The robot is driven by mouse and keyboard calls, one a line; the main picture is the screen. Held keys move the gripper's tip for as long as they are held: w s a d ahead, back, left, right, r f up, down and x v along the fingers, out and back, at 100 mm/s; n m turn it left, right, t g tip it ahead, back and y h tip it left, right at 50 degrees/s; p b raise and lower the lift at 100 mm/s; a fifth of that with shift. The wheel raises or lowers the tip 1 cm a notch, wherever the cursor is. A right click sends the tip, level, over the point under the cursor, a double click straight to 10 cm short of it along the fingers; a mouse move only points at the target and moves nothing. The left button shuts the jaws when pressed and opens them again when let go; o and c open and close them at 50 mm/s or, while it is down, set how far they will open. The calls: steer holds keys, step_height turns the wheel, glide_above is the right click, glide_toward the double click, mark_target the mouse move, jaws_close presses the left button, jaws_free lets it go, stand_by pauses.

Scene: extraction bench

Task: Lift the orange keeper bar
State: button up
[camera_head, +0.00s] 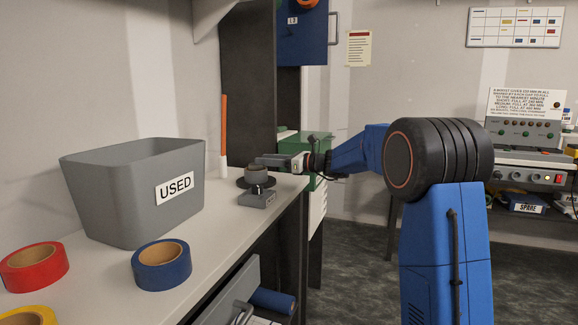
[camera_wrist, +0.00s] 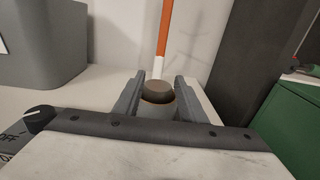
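The orange keeper bar (camera_head: 224,125) stands upright at the back of the bench, orange above and white at its lower end. In the wrist view the bar (camera_wrist: 165,35) rises beyond my fingertips, apart from them. My gripper (camera_head: 262,162) is low over the bench end, to the right of the bar. Its two fingers (camera_wrist: 160,82) are parted, with a grey cylinder with a brownish top (camera_wrist: 157,98) between them. I cannot tell whether they press on it. The cylinder (camera_head: 257,174) sits on a dark round base.
A grey bin marked USED (camera_head: 120,195) stands left on the bench. Red tape (camera_head: 20,281), blue tape (camera_head: 150,279) and yellow tape (camera_head: 25,316) lie in front. A small grey box (camera_head: 257,199) sits at the bench edge. A dark upright panel (camera_head: 245,95) stands just right of the bar.

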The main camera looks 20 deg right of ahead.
steer(key=shift+d+f, duration=0.1)
steer(key=shift+f, duration=0.3)
steer(key=shift+v, duration=3.95)
